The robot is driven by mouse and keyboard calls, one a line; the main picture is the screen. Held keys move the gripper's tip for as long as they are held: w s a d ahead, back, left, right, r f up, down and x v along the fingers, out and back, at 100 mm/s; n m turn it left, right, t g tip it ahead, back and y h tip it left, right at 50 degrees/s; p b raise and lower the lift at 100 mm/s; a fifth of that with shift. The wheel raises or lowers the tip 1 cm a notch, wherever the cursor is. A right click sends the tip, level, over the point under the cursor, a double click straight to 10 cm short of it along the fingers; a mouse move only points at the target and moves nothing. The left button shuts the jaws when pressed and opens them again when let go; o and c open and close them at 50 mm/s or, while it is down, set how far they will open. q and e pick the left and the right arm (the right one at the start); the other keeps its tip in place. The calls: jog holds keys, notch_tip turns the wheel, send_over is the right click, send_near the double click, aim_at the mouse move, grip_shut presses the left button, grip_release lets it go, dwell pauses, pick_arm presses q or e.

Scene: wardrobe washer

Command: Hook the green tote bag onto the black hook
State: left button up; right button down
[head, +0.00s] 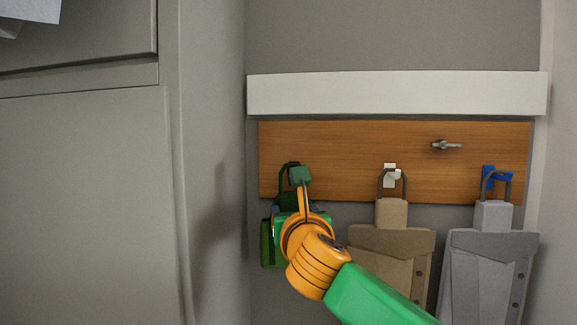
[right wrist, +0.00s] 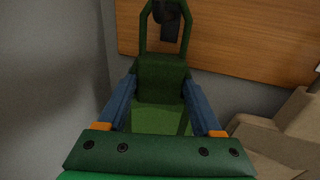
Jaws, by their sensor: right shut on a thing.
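The green tote bag (head: 268,245) is at the left end of the wooden board, partly hidden behind my right wrist. My right gripper (right wrist: 161,78) is shut on the bag's upper part, just below its handle, with one blue finger on each side. The dark green handle loop stands up above the fingers. The black hook (right wrist: 167,22) shows inside the loop's outline in the right wrist view. I cannot tell from depth whether the loop is around the hook or in front of it. In the head view the hook is mostly hidden. My left gripper is out of view.
The wooden board (head: 350,145) carries a bare grey hook (head: 446,145), a white hook (head: 391,170) with a tan bag (head: 385,260), and a blue hook (head: 489,173) with a grey bag (head: 490,265). A grey cabinet (head: 85,190) and wall stand at left.

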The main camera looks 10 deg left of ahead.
jog(key=shift+w+f, duration=0.1)
jog(key=shift+f, duration=0.15)
dwell(0.6)
